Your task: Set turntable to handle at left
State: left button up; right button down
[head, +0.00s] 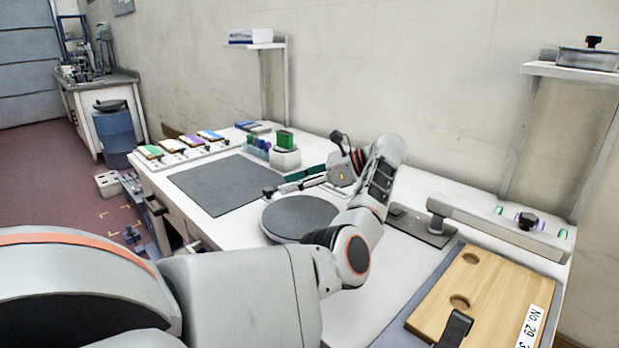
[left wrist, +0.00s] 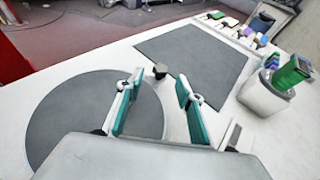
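The turntable (head: 296,216) is a round dark grey disc on the white bench, partly hidden by my left arm in the head view. In the left wrist view the disc (left wrist: 75,112) fills the left side. A small dark knob (head: 268,191), apparently its handle, stands at the disc's far edge. In the left wrist view the knob (left wrist: 160,72) shows just beyond and between my fingertips. My left gripper (head: 292,180) is open, its teal-padded fingers (left wrist: 160,90) apart on either side of the knob. I cannot tell whether either touches it. My right gripper is not in view.
A dark square mat (head: 228,184) lies beyond the turntable. A white holder with a green block (head: 285,152) stands near it. Coloured blocks (head: 180,145) line the bench's far left. A wooden board (head: 490,285) and a grey bar fixture (head: 500,225) lie at right.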

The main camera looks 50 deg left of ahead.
aim_at(314, 200)
pick_arm(q)
jog(key=shift+v, duration=3.1)
